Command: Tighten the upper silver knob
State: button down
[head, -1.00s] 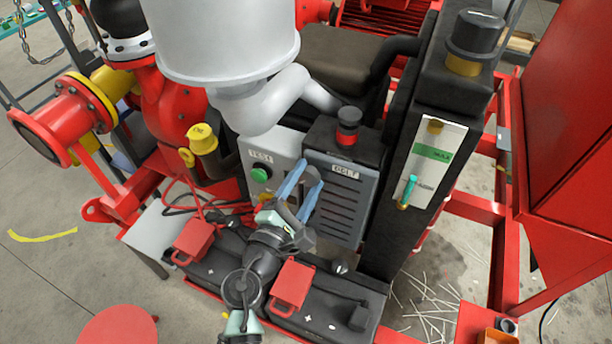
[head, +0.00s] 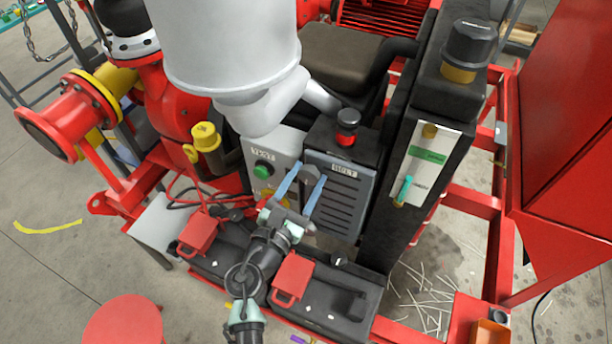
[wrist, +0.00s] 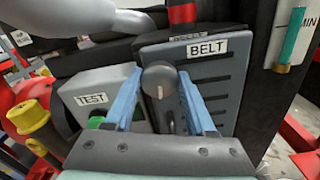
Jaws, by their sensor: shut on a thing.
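The upper silver knob (wrist: 158,82) is a round grey knob with a pale mark on its face, on the front of the slatted BELT box. It also shows in the head view (head: 311,173). My gripper (wrist: 159,74) has one blue finger on each side of the knob and is shut on it. In the head view my gripper (head: 308,175) reaches up to the BELT box from below. A smaller grey part (wrist: 168,121) shows lower down between the fingers, partly hidden by the gripper body. I cannot tell whether it is another knob.
A grey TEST box with a green button (wrist: 97,120) stands left of the fingers. A red-banded black cap (head: 348,120) tops the BELT box. A white pipe (head: 265,105) hangs above. A tall black column (head: 400,235) with a gauge stands to the right.

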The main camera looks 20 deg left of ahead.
dwell(0.4)
jog(key=shift+c, duration=1.1)
grip_release()
jog(key=s+b, duration=0.3)
jog(key=s, duration=1)
jog(key=shift+a, duration=0.25)
